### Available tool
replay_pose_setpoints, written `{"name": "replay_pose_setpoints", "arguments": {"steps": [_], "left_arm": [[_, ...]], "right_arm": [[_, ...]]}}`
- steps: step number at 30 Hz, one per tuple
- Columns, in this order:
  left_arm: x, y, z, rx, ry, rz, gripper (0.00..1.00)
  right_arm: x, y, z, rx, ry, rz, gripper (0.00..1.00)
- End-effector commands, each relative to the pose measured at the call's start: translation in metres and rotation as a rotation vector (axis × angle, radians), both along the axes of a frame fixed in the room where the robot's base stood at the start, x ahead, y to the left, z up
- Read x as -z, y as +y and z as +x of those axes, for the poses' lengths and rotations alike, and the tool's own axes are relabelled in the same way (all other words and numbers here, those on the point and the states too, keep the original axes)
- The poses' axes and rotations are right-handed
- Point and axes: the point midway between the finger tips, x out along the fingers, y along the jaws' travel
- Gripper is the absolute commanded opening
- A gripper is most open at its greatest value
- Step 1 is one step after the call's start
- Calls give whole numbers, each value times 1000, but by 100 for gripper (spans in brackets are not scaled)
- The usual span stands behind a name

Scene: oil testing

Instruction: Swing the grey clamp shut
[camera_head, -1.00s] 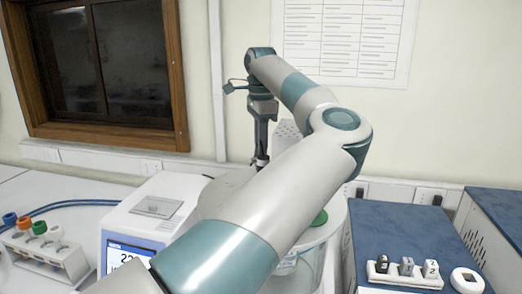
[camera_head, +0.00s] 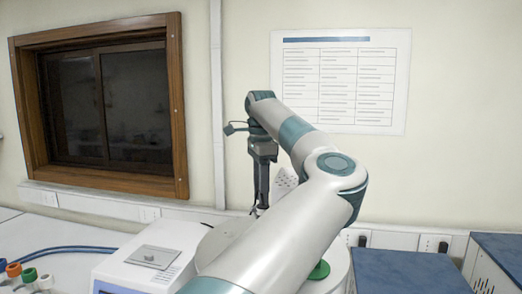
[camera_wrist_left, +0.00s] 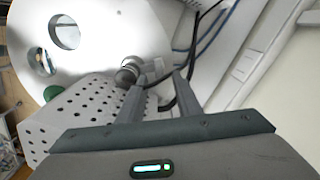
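My left gripper (camera_head: 256,211) points down over the back of a white round-topped bath (camera_head: 338,268), mostly hidden behind my arm in the head view. In the left wrist view the gripper (camera_wrist_left: 160,90) is open, with a gap between its two fingers. Just beyond the left fingertip is a small grey metal cylindrical part (camera_wrist_left: 128,70) by the rim of the white round top (camera_wrist_left: 100,35). It may belong to the grey clamp; I cannot tell its shape, or whether the finger touches it. My right gripper is not in view.
A perforated white box (camera_wrist_left: 75,112) is close beside the gripper. Dark and blue cables (camera_wrist_left: 188,45) run behind the fingers. A white instrument (camera_head: 152,255) stands left, with coloured caps (camera_head: 29,275) farther left. A blue-topped unit (camera_head: 400,272) stands right.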

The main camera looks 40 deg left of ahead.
Motion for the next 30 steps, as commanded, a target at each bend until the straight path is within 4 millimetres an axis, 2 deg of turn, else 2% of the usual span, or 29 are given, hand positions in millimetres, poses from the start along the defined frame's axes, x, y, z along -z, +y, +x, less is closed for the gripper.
{"name": "replay_pose_setpoints", "arguments": {"steps": [11, 21, 25, 30], "left_arm": [[-68, 1, -1, 1, -2, 3, 31], [-134, 0, 0, 1, -3, 1, 31], [-147, 1, 0, -1, 0, 0, 31], [-154, 0, 0, -2, 0, 1, 31]], "right_arm": [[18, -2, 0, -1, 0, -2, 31], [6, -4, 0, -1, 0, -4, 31], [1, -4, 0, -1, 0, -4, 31], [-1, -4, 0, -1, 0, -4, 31]]}}
